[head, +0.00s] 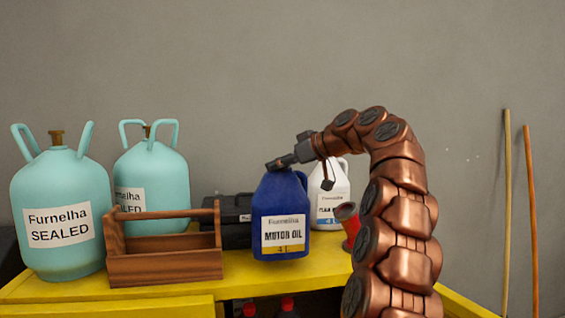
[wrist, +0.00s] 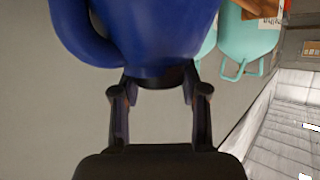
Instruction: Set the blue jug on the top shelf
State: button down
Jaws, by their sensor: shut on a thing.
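The blue jug (head: 284,210), labelled motor oil, is upright over the yellow top shelf (head: 330,262), between the wooden tool carrier and a white bottle. I cannot tell whether its base touches the shelf or is slightly above it. My gripper (head: 277,164) reaches in from the right and is shut on the jug's top. In the wrist view, the two fingers of my gripper (wrist: 158,88) close on either side of the jug's dark cap, with the blue body (wrist: 150,30) beyond.
A wooden tool carrier (head: 165,267) and two teal tanks (head: 60,200) (head: 150,175) stand left. A black case (head: 225,235) lies behind. A white bottle (head: 331,190) and a red object (head: 348,222) stand right. Two poles (head: 507,200) (head: 531,210) lean far right. Red-capped bottles (head: 287,306) are below.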

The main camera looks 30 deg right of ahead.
aim_at(280, 177)
jog(key=shift+w+d+r, duration=0.1)
jog(key=shift+w+r, duration=0.05)
jog(key=shift+w, duration=0.15)
jog(key=shift+f+p, duration=0.5)
jog(key=shift+f, duration=1.45)
jog(key=c, duration=0.6)
grip_release()
jog(key=shift+f, duration=0.1)
